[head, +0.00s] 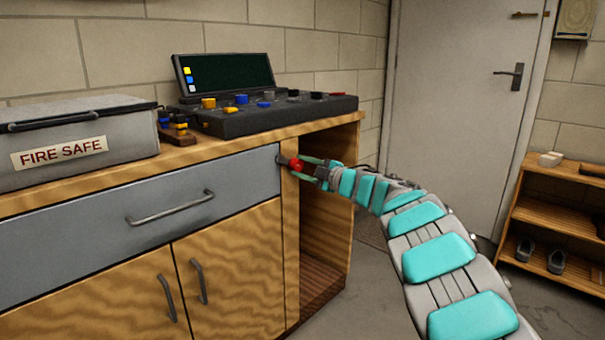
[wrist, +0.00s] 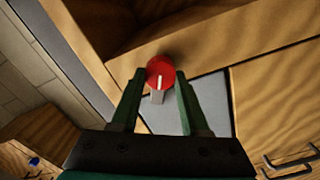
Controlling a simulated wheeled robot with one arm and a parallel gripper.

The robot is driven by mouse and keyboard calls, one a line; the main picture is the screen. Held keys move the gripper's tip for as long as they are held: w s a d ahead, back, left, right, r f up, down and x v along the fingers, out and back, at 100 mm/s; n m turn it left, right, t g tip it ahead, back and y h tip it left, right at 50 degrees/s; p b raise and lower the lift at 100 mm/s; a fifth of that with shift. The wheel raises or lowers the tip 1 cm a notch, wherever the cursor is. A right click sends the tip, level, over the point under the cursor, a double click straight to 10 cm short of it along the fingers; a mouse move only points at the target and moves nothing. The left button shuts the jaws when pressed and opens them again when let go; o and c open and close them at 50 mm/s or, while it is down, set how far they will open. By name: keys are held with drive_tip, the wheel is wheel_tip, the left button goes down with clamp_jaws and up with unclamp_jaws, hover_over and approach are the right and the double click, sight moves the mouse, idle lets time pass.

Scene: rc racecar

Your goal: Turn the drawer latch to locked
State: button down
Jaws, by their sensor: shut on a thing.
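The drawer latch is a red round knob (head: 296,164) on the wooden post at the right end of the grey drawer front (head: 90,235). A short grey tab reaches left from the knob towards the drawer's edge. In the wrist view the red knob (wrist: 161,73) has a pale line on its face, and the grey tab (wrist: 157,97) points down over the grey panel. My gripper (head: 298,166) reaches in from the right and is shut on the knob. In the wrist view its green fingers (wrist: 160,83) stand on either side of the knob. The drawer looks closed.
A grey "FIRE SAFE" box (head: 80,140) and a dark control console (head: 265,113) stand on the cabinet top. The drawer handle (head: 170,208) and cabinet door handles (head: 200,281) stick out in front. An open bay (head: 328,235) lies right of the post. A wooden shelf (head: 555,215) stands at far right.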

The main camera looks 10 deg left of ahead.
drive_tip(key=n+b, duration=0.3)
drive_tip(key=n, duration=0.2)
drive_tip(key=shift+a+f, duration=0.1)
drive_tip(key=shift+f, duration=0.05)
drive_tip(key=shift+n, duration=0.3)
idle(0.3)
drive_tip(key=shift+c, duration=2)
unclamp_jaws()
drive_tip(key=shift+s, duration=0.1)
drive_tip(key=v, duration=0.7)
drive_tip(key=shift+s+d+b, duration=0.2)
drive_tip(key=shift+d+b, duration=0.15)
drive_tip(key=shift+b, duration=0.05)
